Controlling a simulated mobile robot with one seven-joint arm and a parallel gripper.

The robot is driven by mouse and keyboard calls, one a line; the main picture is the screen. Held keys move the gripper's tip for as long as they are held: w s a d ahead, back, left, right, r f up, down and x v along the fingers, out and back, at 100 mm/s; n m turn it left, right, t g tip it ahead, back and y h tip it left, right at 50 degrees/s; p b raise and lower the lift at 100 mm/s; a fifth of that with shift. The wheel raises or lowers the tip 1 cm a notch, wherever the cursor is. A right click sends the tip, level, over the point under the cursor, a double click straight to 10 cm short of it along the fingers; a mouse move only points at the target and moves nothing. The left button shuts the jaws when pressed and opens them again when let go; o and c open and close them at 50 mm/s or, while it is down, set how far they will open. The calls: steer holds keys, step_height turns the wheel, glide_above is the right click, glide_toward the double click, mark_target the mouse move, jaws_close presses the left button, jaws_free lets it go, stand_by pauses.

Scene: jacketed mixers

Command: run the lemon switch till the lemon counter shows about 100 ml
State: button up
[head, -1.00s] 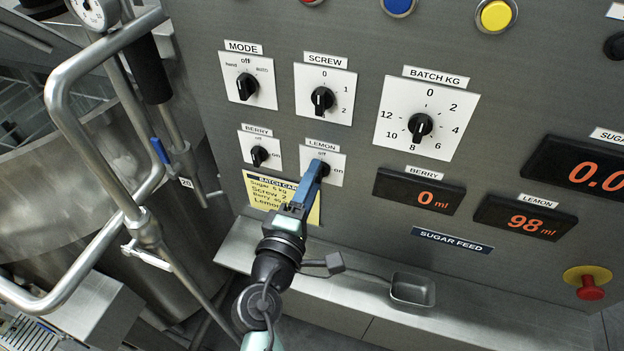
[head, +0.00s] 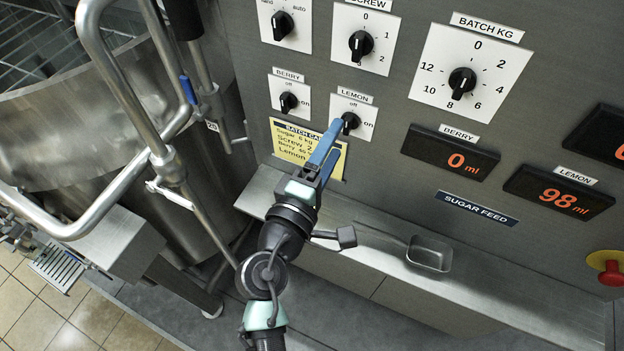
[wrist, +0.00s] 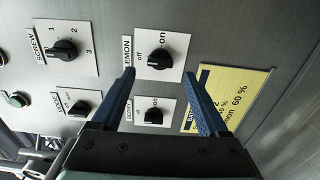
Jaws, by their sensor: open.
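The lemon switch (head: 350,123) is a black knob on a white plate on the grey panel. In the wrist view, the lemon switch (wrist: 158,62) sits just beyond and between the fingertips, and its pointer seems to be toward "off".
The berry switch (head: 289,102) is close on the left. The berry counter (head: 451,153) shows 0 ml. A yellow batch card (head: 290,145) is partly covered by my gripper. A ledge with a small metal tray (head: 429,253) runs below. Bent steel pipes (head: 125,95) stand at the left.

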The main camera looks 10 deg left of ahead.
steer(key=b+v, duration=0.2)
steer(key=v, duration=0.7)
steer(key=shift+s+b, duration=0.2)
steer(key=shift+b, duration=0.2)
steer(key=shift+r, duration=0.15)
steer(key=w+d+r+m+t, duration=0.1)
steer(key=w+r+m, duration=0.15)
steer(key=r, duration=0.45)
steer(key=w+d+r+m+t+y, duration=0.1)
steer(key=w+r+m, duration=0.1)
steer(key=r+m, duration=0.35)
steer(key=w+d+r+m+t, duration=0.1)
steer(key=w+r+m, duration=0.1)
steer(key=r, duration=0.6)
steer(key=s+r+m+t+y, duration=0.2)
steer(key=s+r+t, duration=0.1)
steer(key=r, duration=0.8)
steer(key=s+d+r+m+t+y, duration=0.1)
steer(key=s+r+t, duration=0.3)
steer(key=r, duration=0.8)
steer(key=shift+s+d+m+y, duration=0.25)
steer(key=shift+s+m+y, duration=0.55)
